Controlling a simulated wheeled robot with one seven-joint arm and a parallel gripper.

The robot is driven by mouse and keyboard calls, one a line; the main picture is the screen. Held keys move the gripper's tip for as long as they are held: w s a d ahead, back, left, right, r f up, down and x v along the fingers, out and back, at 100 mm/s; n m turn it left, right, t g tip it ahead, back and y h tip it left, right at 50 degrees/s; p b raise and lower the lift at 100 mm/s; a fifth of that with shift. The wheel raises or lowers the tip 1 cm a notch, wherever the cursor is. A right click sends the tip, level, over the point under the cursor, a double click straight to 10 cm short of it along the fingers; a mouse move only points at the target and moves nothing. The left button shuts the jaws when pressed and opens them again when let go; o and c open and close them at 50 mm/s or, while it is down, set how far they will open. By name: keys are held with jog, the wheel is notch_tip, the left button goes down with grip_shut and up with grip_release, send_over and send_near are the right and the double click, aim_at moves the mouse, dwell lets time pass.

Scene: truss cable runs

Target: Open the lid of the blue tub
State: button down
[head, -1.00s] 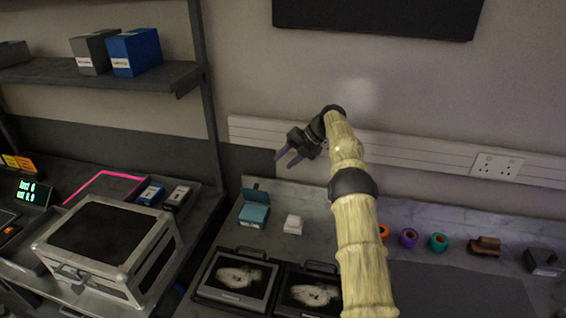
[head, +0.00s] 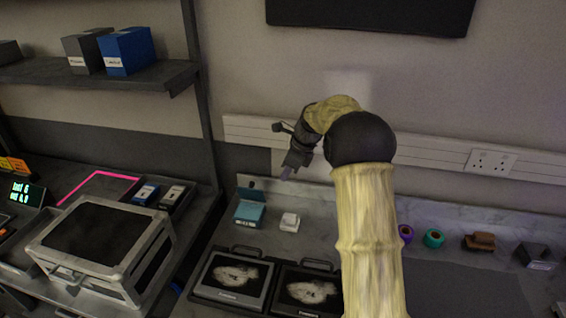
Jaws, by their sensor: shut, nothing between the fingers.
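The blue tub (head: 249,213) is a small light-blue box on the grey bench, left of centre against the back wall. A darker blue panel (head: 250,194) stands upright at its back edge and looks like its raised lid. My gripper (head: 285,174) is in the air above and right of the tub, fingers shut and pointing down to the left. It holds nothing and appears apart from the tub. The inside of the tub is not clear at this size.
A small white box (head: 289,222) stands just right of the tub. Two black trays with pictures (head: 233,277) lie in front. A silver-framed case (head: 100,240) is at left, beside a shelf post (head: 200,95). Coloured rolls (head: 434,238) sit at right, partly behind my arm.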

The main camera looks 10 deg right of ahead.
jog(key=s+f+n+h, duration=0.1)
jog(key=s+n+h, duration=0.1)
jog(key=s+n, duration=0.9)
jog(key=s+f+n+h, duration=0.2)
jog(key=s+n, duration=1)
jog(key=s, duration=0.8)
jog(key=shift+s+d+t, duration=0.3)
jog(key=shift+s+d, duration=0.05)
jog(key=shift+d, duration=0.05)
jog(key=shift+d, duration=0.1)
